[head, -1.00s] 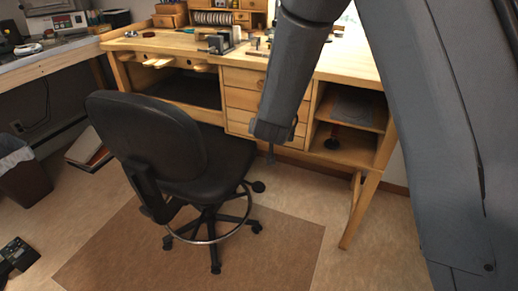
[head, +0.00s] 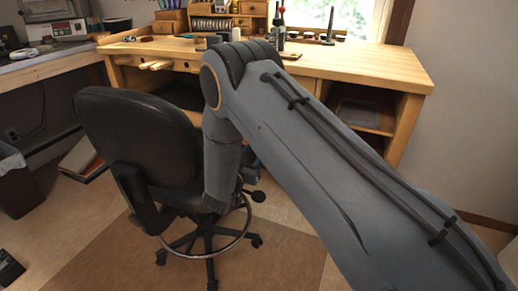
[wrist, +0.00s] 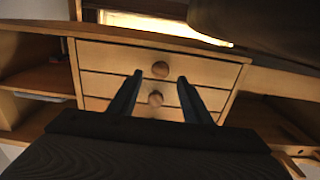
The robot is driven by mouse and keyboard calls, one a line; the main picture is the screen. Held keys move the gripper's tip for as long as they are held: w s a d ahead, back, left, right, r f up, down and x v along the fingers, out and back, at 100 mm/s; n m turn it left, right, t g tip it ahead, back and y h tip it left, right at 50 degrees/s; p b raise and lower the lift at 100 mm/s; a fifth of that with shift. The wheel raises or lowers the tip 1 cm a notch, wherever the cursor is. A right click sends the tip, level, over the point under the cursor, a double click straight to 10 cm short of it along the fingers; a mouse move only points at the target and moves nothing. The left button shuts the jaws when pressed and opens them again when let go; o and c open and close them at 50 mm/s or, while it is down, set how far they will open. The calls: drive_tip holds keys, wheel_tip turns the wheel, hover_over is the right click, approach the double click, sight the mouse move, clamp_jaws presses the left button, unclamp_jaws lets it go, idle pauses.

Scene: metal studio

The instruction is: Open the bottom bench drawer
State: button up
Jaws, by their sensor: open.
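The wrist view looks upside down, with the shelf bay left of the drawers and the chair at the upper right. The bench drawer stack shows there with its fronts flush. The bottom drawer (wrist: 108,57) is the tall front at the top, with a round wooden knob (wrist: 160,69). A second knob (wrist: 155,99) is on the drawer beside it. My gripper (wrist: 160,76) is open, its two dark fingers pointing at the stack. The bottom knob appears between the fingertips; I cannot tell how far beyond them. My arm hides the drawers and gripper in the head view.
The black chair (head: 140,135) stands close to my arm on the left, and its dark shape fills the wrist view's upper right. The bench (head: 350,69) has an open shelf bay (head: 365,107) at right.

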drive_tip(key=shift+x, duration=1.7)
clamp_jaws()
